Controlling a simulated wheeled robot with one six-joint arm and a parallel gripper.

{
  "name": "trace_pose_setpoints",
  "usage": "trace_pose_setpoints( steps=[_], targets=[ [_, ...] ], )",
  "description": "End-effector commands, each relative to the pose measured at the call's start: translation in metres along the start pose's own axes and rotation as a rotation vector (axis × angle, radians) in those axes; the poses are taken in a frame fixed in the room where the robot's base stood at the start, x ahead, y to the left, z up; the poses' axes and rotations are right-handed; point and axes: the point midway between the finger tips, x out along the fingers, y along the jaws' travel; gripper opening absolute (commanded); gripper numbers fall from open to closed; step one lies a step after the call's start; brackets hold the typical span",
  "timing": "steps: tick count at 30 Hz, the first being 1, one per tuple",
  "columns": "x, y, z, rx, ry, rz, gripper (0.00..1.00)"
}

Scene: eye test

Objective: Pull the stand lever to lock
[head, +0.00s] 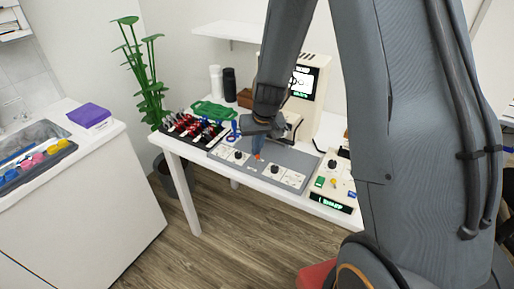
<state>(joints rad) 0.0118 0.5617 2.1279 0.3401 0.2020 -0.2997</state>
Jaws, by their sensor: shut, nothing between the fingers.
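The eye test machine (321,88) stands at the back of the white table, with a lit screen on its upper part. A grey base plate (219,152) with white panels and black knobs lies in front of it. My gripper (258,154) points down over the middle of this plate, its fingers shut and empty. A small orange-red spot shows right at the fingertips; I cannot tell whether it is the stand lever's tip or part of my gripper. The lever is not clearly visible otherwise, and my arm hides part of the machine's lower front.
A control box (333,183) with coloured buttons and a green display sits on the right of the table. A black tray (171,130) with several red-and-dark items and a green tray (213,111) are on the left. A white counter (75,205) stands farther left; floor (230,240) between is clear.

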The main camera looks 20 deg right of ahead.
Motion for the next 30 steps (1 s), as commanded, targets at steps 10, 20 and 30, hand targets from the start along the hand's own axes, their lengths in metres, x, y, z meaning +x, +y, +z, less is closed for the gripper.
trace_pose_setpoints(
  steps=[10,20,30],
  targets=[
    [-0.002,-0.003,0.003,0.0,-0.001,0.0,0.0],
    [-0.005,-0.012,0.013,-0.002,-0.005,-0.001,0.0],
    [-0.005,-0.011,0.011,0.0,-0.002,0.0,0.0]
  ],
)
